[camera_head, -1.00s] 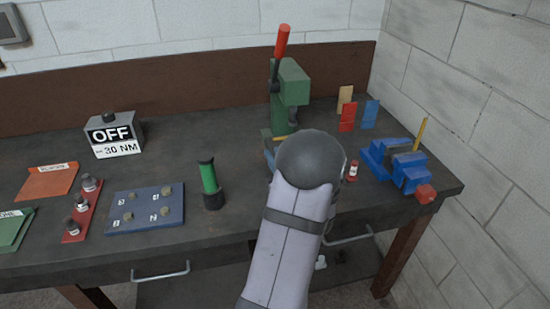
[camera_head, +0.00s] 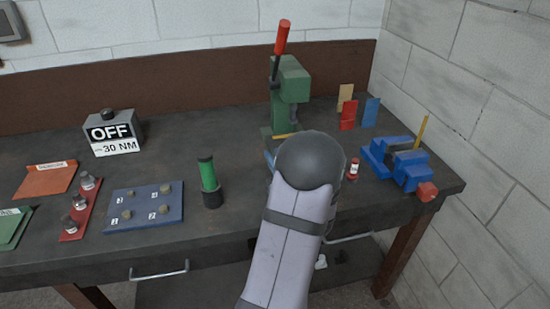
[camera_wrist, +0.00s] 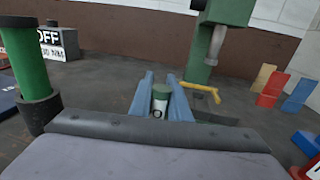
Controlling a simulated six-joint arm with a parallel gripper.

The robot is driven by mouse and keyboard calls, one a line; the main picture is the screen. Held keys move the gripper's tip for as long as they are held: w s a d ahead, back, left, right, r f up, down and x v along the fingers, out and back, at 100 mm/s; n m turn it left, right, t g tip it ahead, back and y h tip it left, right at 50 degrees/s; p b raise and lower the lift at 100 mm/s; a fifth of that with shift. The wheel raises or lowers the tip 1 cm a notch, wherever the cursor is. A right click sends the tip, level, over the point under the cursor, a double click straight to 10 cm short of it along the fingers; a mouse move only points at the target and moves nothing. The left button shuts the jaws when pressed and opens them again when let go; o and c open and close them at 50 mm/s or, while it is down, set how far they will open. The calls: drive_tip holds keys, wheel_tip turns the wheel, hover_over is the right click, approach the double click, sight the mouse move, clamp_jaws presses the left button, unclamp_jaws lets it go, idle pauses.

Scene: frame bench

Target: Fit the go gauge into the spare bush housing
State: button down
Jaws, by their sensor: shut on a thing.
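My gripper (camera_wrist: 160,78) has two blue fingers shut on a small cylinder with a green top and a white label, the go gauge (camera_wrist: 160,100). The gauge stands roughly upright between the fingers, above the dark bench. In the head view my wrist hides the gauge and nearly all of the gripper. A green cylinder with a black base (camera_head: 209,185) stands to the left; it also shows in the wrist view (camera_wrist: 25,60). I cannot tell which thing is the spare bush housing; it may be hidden behind my arm.
A green press with a red handle (camera_head: 290,85) stands behind my gripper, with a yellow bar (camera_wrist: 200,89) at its base. A red-and-white cylinder (camera_head: 353,170) and a blue vise (camera_head: 408,168) are at right. A blue bolt plate (camera_head: 145,220) lies at left.

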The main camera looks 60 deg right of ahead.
drive_tip(key=shift+f+b, duration=0.45)
drive_tip(key=c, duration=1.6)
unclamp_jaws()
drive_tip(key=b+v, duration=0.2)
drive_tip(key=v, duration=0.5)
drive_tip(key=shift+s+a, duration=0.1)
drive_tip(key=shift+a, duration=0.05)
drive_tip(key=shift+r, duration=0.15)
